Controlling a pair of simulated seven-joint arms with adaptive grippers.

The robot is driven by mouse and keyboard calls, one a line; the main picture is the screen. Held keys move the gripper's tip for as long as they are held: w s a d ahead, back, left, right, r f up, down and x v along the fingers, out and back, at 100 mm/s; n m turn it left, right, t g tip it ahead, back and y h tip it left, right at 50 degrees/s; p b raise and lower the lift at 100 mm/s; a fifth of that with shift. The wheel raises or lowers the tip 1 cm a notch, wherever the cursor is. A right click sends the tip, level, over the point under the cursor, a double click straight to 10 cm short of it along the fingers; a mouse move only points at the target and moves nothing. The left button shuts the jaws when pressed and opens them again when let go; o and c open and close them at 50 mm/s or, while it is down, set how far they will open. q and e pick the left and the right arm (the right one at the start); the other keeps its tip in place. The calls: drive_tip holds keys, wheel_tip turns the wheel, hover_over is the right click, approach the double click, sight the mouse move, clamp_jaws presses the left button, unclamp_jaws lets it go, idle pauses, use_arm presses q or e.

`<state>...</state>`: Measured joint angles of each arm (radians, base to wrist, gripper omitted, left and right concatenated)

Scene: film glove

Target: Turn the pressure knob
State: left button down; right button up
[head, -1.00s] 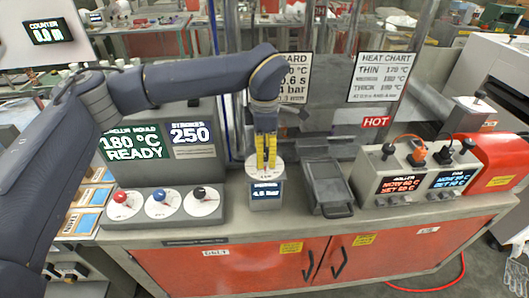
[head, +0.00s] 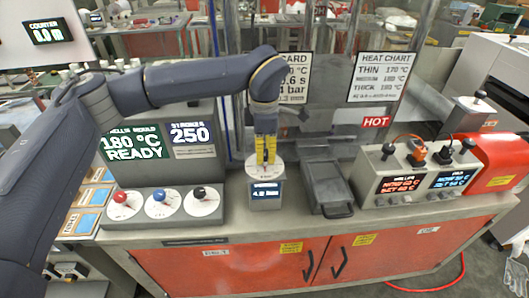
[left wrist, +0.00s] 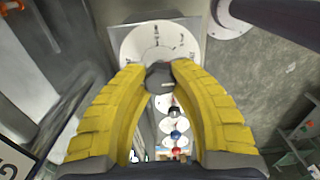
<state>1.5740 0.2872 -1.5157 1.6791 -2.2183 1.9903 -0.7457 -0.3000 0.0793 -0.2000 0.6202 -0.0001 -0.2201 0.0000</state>
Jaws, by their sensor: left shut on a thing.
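The pressure knob is a dark grey knob (left wrist: 159,76) at the middle of a white round dial (left wrist: 130,42) with black marks. The dial sits on top of a small grey box with a pressure display (head: 266,191), in the middle of the bench. My left gripper (head: 265,163) points straight down over this box. Its yellow fingers are shut on the knob, one on each side, as the left wrist view (left wrist: 159,72) shows. In the head view the fingers hide the knob. My right gripper is not in view.
Red (head: 121,198), blue (head: 160,196) and black (head: 200,192) knobs stand on dials to the left. A dark grey tray (head: 330,190) is close on the right. A two-display heater unit (head: 415,177) stands further right. Chart signs stand behind.

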sight(265, 152)
use_arm(q)
drive_tip(key=n, duration=0.8)
idle(0.4)
drive_tip(key=shift+n, duration=0.5)
drive_tip(key=c, duration=1)
unclamp_jaws()
wheel_tip(265, 152, up, 12)
